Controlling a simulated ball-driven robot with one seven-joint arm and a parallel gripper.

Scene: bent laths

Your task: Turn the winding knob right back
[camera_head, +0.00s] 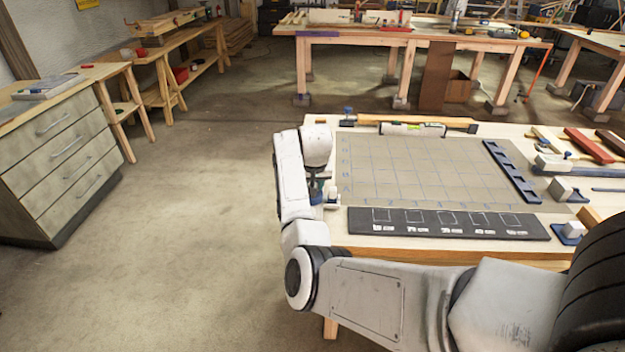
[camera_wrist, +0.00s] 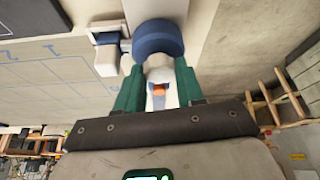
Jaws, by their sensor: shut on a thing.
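The winding knob (camera_wrist: 158,38) shows in the wrist view as a round blue part with a pale, rounded piece in front of it and a small orange mark. My gripper (camera_wrist: 158,74) has its two green fingers on either side of the pale piece and is shut on it. A white block with blue parts (camera_wrist: 106,55) sits just left of the knob. In the head view my gripper (camera_head: 323,190) is low at the left edge of the workbench (camera_head: 480,142), and my wrist mostly hides the knob there. How far the knob is turned cannot be told.
A grey gridded board (camera_head: 430,170) covers the bench middle. A dark strip (camera_head: 445,223) lies along its front, a blue notched rack (camera_head: 512,170) at its right. A level (camera_head: 412,129) lies behind. Clamps and laths crowd the right. Floor left of the bench is clear.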

